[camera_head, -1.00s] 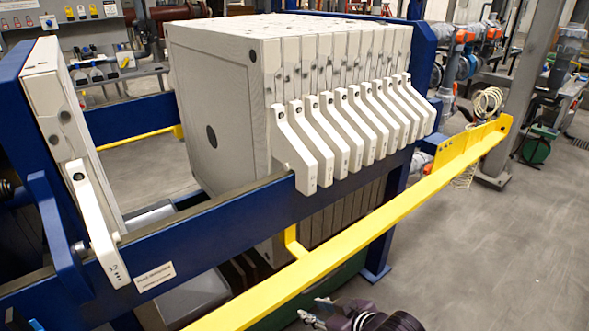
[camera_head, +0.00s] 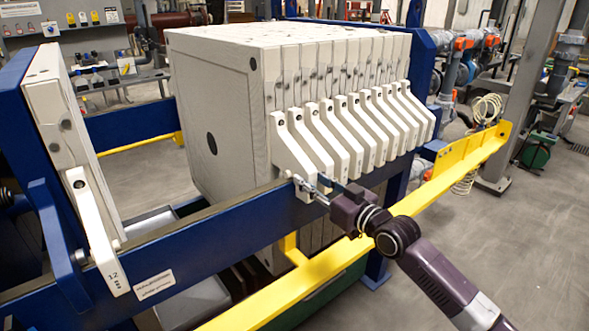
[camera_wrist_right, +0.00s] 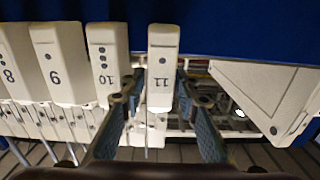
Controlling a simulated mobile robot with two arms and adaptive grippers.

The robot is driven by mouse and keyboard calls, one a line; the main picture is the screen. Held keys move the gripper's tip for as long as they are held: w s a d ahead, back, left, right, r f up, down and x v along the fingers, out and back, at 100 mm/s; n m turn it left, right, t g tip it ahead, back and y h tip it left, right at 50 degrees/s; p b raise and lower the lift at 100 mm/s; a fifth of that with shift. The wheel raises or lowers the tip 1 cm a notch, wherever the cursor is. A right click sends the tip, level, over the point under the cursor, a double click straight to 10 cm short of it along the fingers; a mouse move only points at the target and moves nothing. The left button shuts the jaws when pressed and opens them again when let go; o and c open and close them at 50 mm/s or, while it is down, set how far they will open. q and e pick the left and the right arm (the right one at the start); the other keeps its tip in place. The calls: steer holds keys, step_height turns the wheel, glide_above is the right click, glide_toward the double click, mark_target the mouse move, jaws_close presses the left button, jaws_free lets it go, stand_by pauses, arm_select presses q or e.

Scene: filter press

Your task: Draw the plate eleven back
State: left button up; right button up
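Plate eleven is the near-end plate of the pack, with a large pale face (camera_head: 215,125) and a white angled handle (camera_head: 290,150) hanging outside the blue rail. Its handle, marked 11, also shows in the right wrist view (camera_wrist_right: 162,68). My right gripper (camera_head: 312,188) is at the lower end of this handle. In the right wrist view my right gripper (camera_wrist_right: 165,105) is open, one finger on each side of handle 11, with a visible gap on the right. Handle 10 (camera_wrist_right: 105,60) is close beside the left finger. My left gripper is not in view.
Plate 12 (camera_head: 85,160) stands apart at the left, with an open gap between it and the pack. The blue rail (camera_head: 190,235) lies under the handles.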

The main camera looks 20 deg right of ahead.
mark_target(294, 170)
steer(key=x, duration=0.6)
steer(key=shift+w+a, duration=0.1)
steer(key=shift+w, duration=0.15)
steer(key=shift+c, duration=0.6)
jaws_close()
